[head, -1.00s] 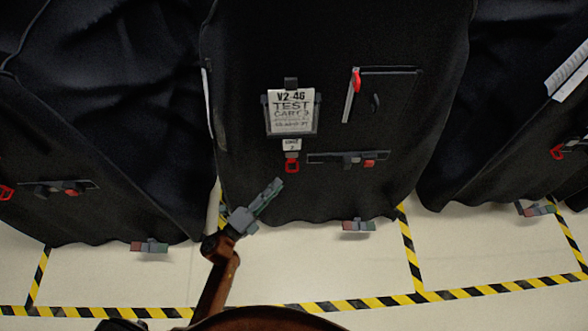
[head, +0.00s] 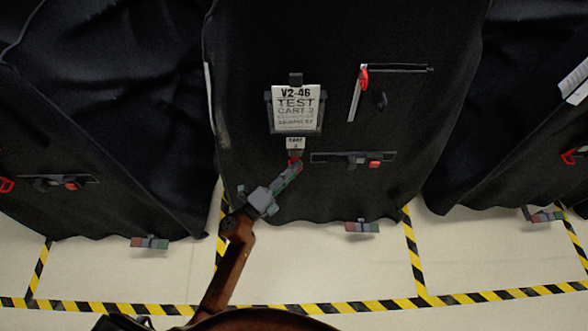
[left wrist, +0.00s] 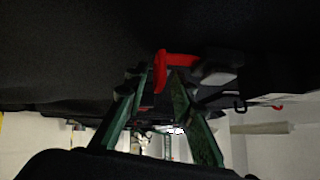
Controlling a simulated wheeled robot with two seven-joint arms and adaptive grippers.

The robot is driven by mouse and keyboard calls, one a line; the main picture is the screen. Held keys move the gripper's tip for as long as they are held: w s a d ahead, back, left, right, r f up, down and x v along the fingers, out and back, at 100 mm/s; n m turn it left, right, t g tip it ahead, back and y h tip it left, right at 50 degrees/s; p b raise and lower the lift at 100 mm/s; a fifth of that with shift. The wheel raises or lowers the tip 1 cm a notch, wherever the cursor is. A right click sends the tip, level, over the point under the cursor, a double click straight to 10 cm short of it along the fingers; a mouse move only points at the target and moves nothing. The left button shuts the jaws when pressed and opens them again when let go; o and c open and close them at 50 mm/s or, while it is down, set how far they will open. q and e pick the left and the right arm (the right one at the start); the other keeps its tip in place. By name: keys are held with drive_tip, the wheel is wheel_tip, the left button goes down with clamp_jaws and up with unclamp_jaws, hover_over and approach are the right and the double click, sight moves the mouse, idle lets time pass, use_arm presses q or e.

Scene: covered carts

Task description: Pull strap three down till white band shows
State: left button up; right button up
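The strap's red loop (head: 294,157) hangs below a small white tag (head: 295,143) on the middle cart's black cover (head: 260,40). The tag's print is too small to read surely. My left gripper (head: 295,168) is at the loop from below and hides its lower part. In the left wrist view the two green fingers (left wrist: 161,80) stand apart, and the red loop (left wrist: 162,68) shows at and between their tips. I cannot tell if either finger touches it. My right gripper is not in view.
A sign (head: 297,108) reading "V2-46 TEST CART 3" hangs above the tag. Right of the loop is a latch strip with a red part (head: 375,163); a red-handled slider (head: 363,78) is above it. Covered carts stand on both sides. Yellow-black tape (head: 450,294) marks the floor.

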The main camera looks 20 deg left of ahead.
use_arm(q)
clamp_jaws()
idle(0.5)
